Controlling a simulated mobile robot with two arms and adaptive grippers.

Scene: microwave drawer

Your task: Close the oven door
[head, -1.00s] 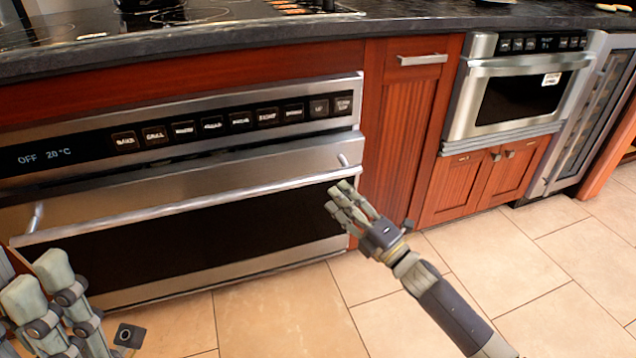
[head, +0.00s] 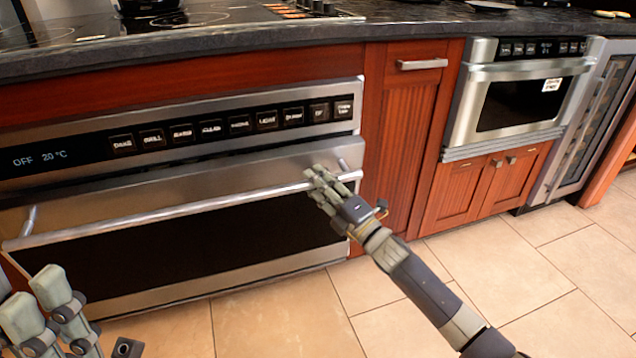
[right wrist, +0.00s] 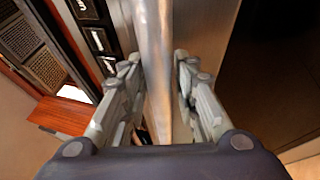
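The oven door (head: 190,237) has a dark window in a steel frame and stands slightly ajar, its top edge leaning out below the control panel. A long steel handle bar (head: 150,211) runs across it. My right gripper (head: 318,182) is at the right part of this bar. In the right wrist view, the bar (right wrist: 157,70) runs between the two spread fingers of my right gripper (right wrist: 158,85); I cannot tell whether they touch it. My left gripper (head: 40,305) is low at the left, in front of the door, partly cut off by the picture edge.
The control panel (head: 100,147) reads OFF 20 °C. A dark countertop (head: 400,28) with a cooktop lies above. Red wooden cabinets (head: 405,150) and a microwave drawer (head: 520,100) stand to the right. The tiled floor (head: 480,275) in front is clear.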

